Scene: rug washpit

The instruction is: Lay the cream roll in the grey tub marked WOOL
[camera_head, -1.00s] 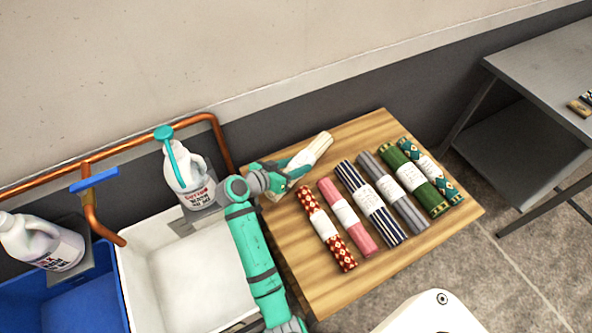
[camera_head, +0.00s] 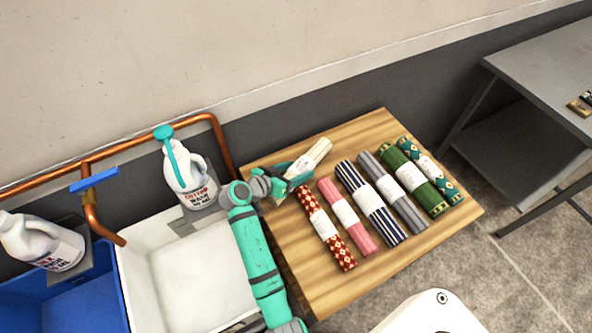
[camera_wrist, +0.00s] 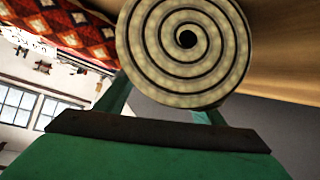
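The cream roll (camera_head: 320,150) has a white paper band and lies slantwise over the back left corner of the wooden table, at an angle to the other rolls. My gripper (camera_head: 299,168) is around its banded middle, a finger on each side, and looks shut on it. In the wrist view the cream roll's spiral end (camera_wrist: 187,40) faces the camera and hides the fingertips. I cannot tell how far the roll is above the wood. A white-walled tub (camera_head: 135,272) and a blue tub (camera_head: 95,305) stand at left; no WOOL mark is readable.
Several banded rolls lie side by side on the wooden table (camera_head: 330,295), the red diamond roll (camera_head: 318,222) nearest my gripper. White jugs (camera_head: 188,180) and a copper pipe (camera_head: 215,130) stand behind the tubs. A grey table (camera_head: 540,75) is at right.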

